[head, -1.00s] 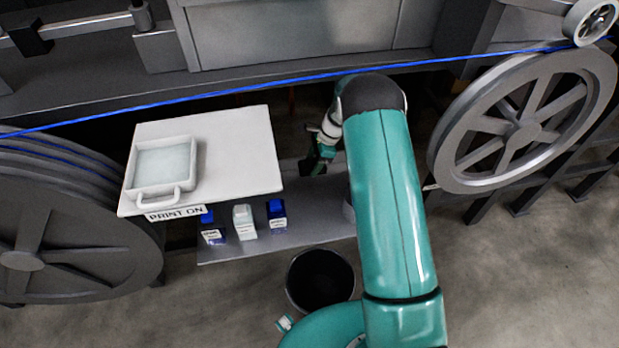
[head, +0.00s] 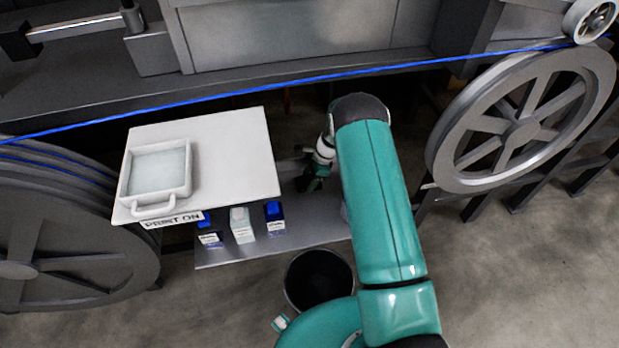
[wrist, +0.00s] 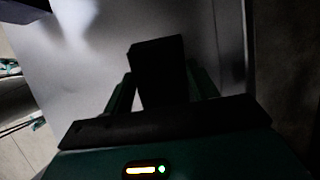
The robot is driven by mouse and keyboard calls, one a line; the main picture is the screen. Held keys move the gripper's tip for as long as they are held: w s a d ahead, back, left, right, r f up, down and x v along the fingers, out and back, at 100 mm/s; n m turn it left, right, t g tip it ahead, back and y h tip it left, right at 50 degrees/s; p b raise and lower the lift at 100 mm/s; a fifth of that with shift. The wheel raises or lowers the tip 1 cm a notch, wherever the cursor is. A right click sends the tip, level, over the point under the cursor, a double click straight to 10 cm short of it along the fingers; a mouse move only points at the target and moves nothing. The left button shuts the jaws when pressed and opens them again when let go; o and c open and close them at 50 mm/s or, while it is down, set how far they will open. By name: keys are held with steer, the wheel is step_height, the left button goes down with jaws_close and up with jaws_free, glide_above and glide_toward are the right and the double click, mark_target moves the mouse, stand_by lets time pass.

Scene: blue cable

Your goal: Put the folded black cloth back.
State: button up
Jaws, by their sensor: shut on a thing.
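The folded black cloth (wrist: 158,68) shows in the wrist view as a dark, roughly rectangular block between the two fingers of my gripper (wrist: 163,88). My gripper is shut on it. A pale grey surface lies beyond the cloth, and I cannot tell whether the cloth touches it. In the head view my gripper (head: 314,182) hangs over the right part of the grey lower shelf (head: 300,232), just right of the white board. The cloth cannot be made out there, as the gripper area is small and dark.
A white board (head: 235,150) holds a white tray (head: 187,185) and carries a "PRINT ON" label. Several small bottles (head: 242,225) stand on the shelf's left part. A black bin (head: 319,281) is in front. A blue cable (head: 300,80) runs across, above the board, between large wheels (head: 520,130).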

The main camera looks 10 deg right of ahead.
steer(key=shift+f, duration=0.2)
steer(key=o, duration=0.9)
steer(key=shift+w, duration=0.1)
steer(key=shift+o, duration=0.2)
steer(key=v, duration=1.2)
steer(key=shift+r, duration=0.15)
